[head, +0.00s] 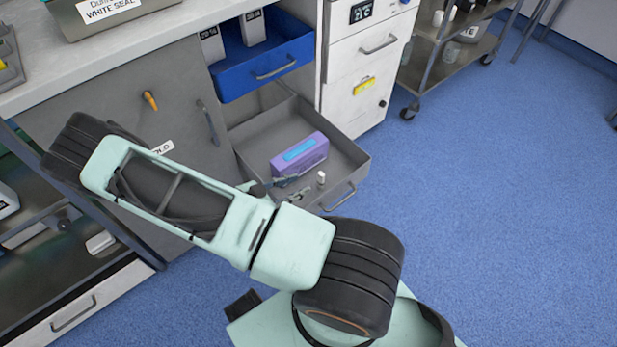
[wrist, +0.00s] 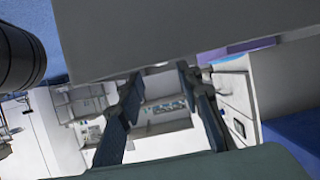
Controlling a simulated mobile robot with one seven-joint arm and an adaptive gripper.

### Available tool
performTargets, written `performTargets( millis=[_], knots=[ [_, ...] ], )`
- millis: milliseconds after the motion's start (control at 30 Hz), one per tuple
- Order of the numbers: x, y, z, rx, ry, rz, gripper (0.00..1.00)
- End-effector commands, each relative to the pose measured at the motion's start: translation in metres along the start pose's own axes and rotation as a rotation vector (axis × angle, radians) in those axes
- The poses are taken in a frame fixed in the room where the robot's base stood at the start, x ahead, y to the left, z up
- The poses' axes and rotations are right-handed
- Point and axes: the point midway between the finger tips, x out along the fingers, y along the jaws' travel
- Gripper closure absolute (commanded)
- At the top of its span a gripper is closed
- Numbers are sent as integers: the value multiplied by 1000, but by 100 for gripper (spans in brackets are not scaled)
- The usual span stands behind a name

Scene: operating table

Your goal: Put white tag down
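A small white object (head: 321,178), perhaps the white tag, stands in the open grey drawer (head: 352,164). It is too small to identify surely. My gripper (head: 296,182) is low over this drawer, just left of the white object, and looks apart from it; my arm partly covers it. In the wrist view, the dark fingers of my gripper (wrist: 164,88) stand apart with the room visible between them. I see no tag between the fingers.
A purple box (head: 299,153) lies in the grey drawer, close behind my gripper. The open blue drawer (head: 263,70) above holds grey-white boxes. A white drawer cabinet (head: 368,90) stands to the right. The blue floor (head: 500,200) is clear at right.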

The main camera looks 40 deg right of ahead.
Motion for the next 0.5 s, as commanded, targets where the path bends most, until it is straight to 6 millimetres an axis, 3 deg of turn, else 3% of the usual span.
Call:
performTargets(
  millis=[200,500],
  knots=[
    [-30,0,-1,1,-1,-1,67],
    [-36,0,0,0,0,1,67]
  ],
)
